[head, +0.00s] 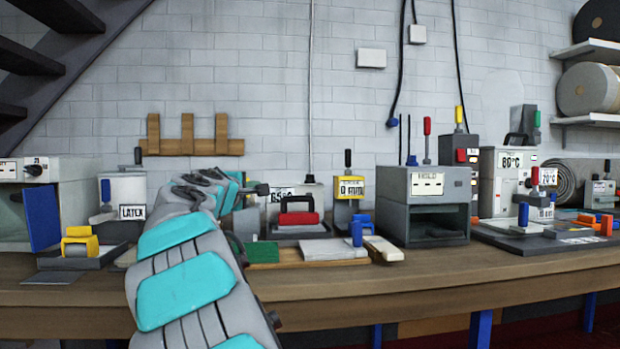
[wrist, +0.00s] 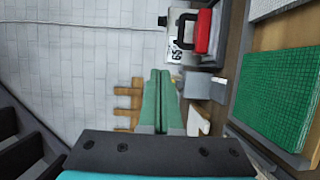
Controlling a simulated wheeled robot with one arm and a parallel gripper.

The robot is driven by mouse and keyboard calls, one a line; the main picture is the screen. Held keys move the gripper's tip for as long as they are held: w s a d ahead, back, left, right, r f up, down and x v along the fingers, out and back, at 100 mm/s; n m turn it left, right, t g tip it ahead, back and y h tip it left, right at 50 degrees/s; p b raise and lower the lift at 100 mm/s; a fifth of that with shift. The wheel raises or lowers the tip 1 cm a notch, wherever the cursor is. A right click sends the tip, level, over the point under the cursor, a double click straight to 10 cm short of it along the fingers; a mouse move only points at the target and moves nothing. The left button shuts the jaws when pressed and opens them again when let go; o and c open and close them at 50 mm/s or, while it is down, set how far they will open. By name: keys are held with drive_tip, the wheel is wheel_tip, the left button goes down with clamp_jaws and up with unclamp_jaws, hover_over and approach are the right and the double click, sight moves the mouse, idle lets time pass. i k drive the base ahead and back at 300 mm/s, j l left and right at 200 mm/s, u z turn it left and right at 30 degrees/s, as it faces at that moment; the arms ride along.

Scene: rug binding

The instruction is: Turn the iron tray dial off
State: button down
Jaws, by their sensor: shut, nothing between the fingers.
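My gripper (head: 238,189) is shut and empty, reaching to the right above the bench in the head view. In the wrist view its green fingers (wrist: 160,78) are together, pointing toward a white plate marked 65 (wrist: 178,46). The same plate (head: 282,194) shows just right of the gripper in the head view. An iron with a red handle (head: 299,218) stands on a tray in front of that plate; its red handle also shows in the wrist view (wrist: 202,31). I cannot clearly make out the tray's dial; the gripper may hide it. I see no clear contact.
A green mat (head: 262,252) and a pale pad (head: 333,250) lie on the bench in front. A yellow device (head: 349,188) and a grey box (head: 425,185) stand to the right. A wooden rack (head: 188,146) is on the wall. Free air lies above the bench.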

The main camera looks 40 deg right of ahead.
sight(309, 177)
drive_tip(key=i+l, duration=0.2)
drive_tip(key=l, duration=0.15)
drive_tip(key=i+l, duration=0.15)
drive_tip(key=l, duration=0.2)
drive_tip(key=i+l, duration=0.2)
drive_tip(key=l, duration=0.2)
